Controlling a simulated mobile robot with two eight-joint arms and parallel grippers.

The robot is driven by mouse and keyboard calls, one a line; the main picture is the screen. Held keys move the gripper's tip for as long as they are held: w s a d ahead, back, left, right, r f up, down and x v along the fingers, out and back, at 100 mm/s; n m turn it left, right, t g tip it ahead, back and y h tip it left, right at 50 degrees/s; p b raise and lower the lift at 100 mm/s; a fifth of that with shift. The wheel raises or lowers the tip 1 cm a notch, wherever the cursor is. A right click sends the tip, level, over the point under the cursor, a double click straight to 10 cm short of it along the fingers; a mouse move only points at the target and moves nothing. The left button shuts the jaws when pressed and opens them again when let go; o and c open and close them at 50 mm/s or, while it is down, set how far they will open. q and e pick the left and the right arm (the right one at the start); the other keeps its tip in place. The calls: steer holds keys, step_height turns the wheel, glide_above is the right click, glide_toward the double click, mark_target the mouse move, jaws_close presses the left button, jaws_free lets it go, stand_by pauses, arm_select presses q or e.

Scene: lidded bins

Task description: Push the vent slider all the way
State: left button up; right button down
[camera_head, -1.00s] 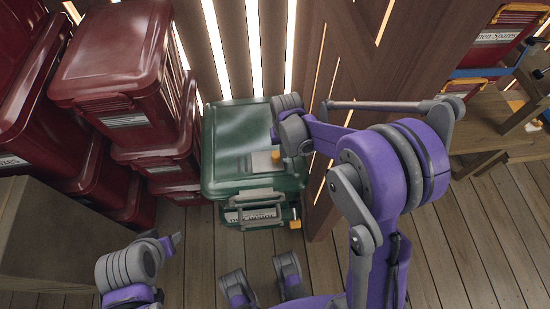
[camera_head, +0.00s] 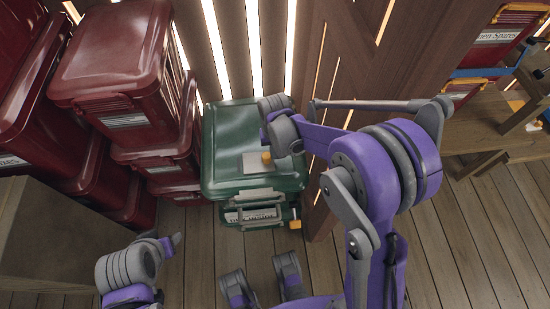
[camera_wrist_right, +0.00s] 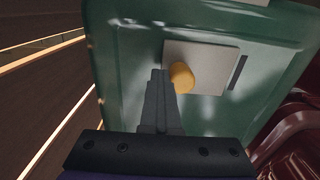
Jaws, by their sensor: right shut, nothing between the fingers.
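The green lidded bin (camera_head: 225,130) stands against the slatted wall. On its lid is a pale grey vent slider plate (camera_head: 251,165) with an orange knob (camera_head: 266,157). In the right wrist view the knob (camera_wrist_right: 182,77) stands on the plate (camera_wrist_right: 212,62), with a dark slot (camera_wrist_right: 238,72) beside the plate's right edge. My right gripper (camera_wrist_right: 160,73) is shut and empty, its fingertips close by the knob's left side; I cannot tell whether they touch. In the head view the right fingers are hidden behind the wrist. My left gripper (camera_head: 174,241) is low at left, away from the bin; its jaws are unclear.
Dark red lidded bins (camera_head: 115,55) are stacked left of the green bin. A wooden post and panel (camera_head: 345,65) stand close on its right. A wooden shelf (camera_head: 490,135) with more red bins is at far right. The plank floor (camera_head: 480,225) is clear at lower right.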

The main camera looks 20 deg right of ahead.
steer(key=shift+w+a, duration=0.2)
steer(key=shift+a, duration=0.5)
steer(key=shift+w+a, duration=0.15)
steer(key=shift+a, duration=0.55)
steer(key=shift+d, duration=0.1)
steer(key=shift+s+d, duration=0.2)
steer(key=shift+d, duration=0.5)
steer(key=shift+r+p, duration=2.2)
steer(key=shift+r, duration=1.35)
